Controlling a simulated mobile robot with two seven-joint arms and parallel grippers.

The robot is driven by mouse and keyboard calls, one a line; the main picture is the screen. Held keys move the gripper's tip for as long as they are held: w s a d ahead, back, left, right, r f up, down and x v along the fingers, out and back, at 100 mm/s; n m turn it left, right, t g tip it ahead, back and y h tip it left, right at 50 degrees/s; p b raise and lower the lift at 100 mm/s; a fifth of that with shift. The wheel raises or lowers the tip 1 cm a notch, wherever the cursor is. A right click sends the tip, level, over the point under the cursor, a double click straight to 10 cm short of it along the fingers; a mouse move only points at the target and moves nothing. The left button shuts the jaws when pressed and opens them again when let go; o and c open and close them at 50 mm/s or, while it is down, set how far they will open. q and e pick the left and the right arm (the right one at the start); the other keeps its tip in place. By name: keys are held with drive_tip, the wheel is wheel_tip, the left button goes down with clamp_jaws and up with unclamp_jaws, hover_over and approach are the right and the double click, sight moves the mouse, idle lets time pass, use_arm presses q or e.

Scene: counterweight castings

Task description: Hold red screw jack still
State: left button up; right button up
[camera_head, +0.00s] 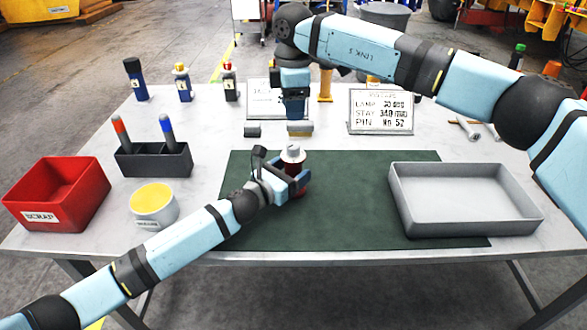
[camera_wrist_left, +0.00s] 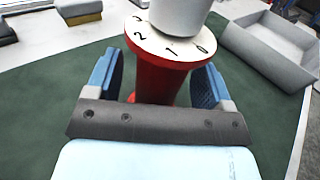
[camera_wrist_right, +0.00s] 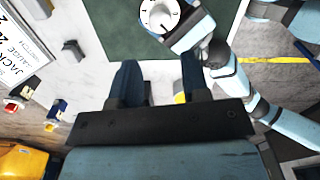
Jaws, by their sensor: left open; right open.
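The red screw jack (camera_head: 293,169) stands upright on the green mat, with a pale cylindrical top and a white numbered collar. In the left wrist view the jack (camera_wrist_left: 160,80) is between the fingers of my left gripper (camera_wrist_left: 155,85), which is open around it. Whether either finger touches it I cannot tell. My left gripper also shows low beside the jack in the head view (camera_head: 284,184). My right gripper (camera_head: 294,114) is open and empty, held beyond the jack. In the right wrist view the jack's top (camera_wrist_right: 158,14) lies above the fingers (camera_wrist_right: 156,82).
The green mat (camera_head: 345,215) has free room right of the jack. A grey tray (camera_head: 465,215), red scrap bin (camera_head: 60,195), yellow-topped tub (camera_head: 153,204) and dark holder (camera_head: 153,160) stand around it.

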use_arm(q)
drive_tip(key=shift+w+d, duration=0.3)
drive_tip(key=shift+w, duration=0.05)
